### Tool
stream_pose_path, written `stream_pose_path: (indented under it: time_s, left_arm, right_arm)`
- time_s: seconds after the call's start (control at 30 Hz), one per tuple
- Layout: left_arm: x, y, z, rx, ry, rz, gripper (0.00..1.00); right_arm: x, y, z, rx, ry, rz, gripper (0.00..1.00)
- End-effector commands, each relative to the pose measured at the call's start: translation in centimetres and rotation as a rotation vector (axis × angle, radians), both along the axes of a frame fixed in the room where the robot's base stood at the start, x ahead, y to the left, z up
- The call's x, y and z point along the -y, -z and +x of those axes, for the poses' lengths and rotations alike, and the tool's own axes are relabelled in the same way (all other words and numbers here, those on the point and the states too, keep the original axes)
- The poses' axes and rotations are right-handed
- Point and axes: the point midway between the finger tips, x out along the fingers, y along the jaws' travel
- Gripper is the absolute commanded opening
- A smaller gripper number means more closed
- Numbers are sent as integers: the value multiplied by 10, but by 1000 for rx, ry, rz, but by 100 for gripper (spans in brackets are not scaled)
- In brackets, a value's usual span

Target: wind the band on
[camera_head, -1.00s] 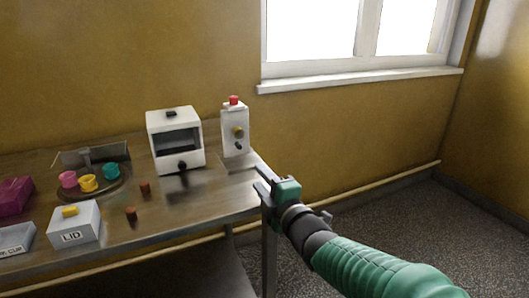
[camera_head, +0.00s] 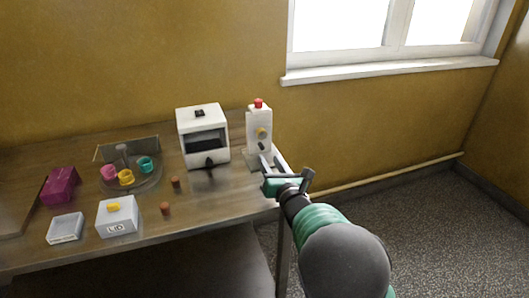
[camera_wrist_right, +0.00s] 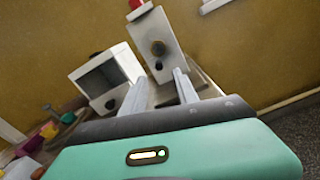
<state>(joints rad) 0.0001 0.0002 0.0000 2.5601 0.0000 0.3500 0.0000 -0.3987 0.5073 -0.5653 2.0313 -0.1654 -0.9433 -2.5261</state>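My right gripper (camera_head: 271,158) is open and empty, just in front of the control box. In the right wrist view its two fingers (camera_wrist_right: 160,78) point at the box's lower front. No band is distinguishable. My left gripper is out of view.
On the table (camera_head: 190,215) are a grey box marked LID (camera_head: 117,223), a pale box (camera_head: 66,229), a magenta box (camera_head: 60,186), a round tray with pink, yellow and teal cups, and two small brown pieces (camera_head: 165,208). Floor right of the table is clear.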

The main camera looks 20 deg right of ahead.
Motion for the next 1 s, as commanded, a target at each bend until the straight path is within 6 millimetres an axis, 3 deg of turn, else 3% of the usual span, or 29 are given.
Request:
stream_pose_path:
  time_s: [0.1, 0.3, 0.63, 0.9, 1.0]
  left_arm:
    - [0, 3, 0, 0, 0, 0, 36]
    - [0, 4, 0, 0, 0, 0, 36]
    - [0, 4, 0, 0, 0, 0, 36]
    - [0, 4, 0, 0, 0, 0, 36]
    - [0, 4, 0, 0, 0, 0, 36]
  right_arm:
    - [0, 1, 30, 1, 1, -1, 36]
    - [-2, 0, 60, 0, 0, 1, 36]
    - [-2, -1, 66, 0, 1, 2, 36]
    - [-2, -1, 66, 0, 1, 2, 1]
    - [-2, -1, 66, 0, 1, 2, 0]
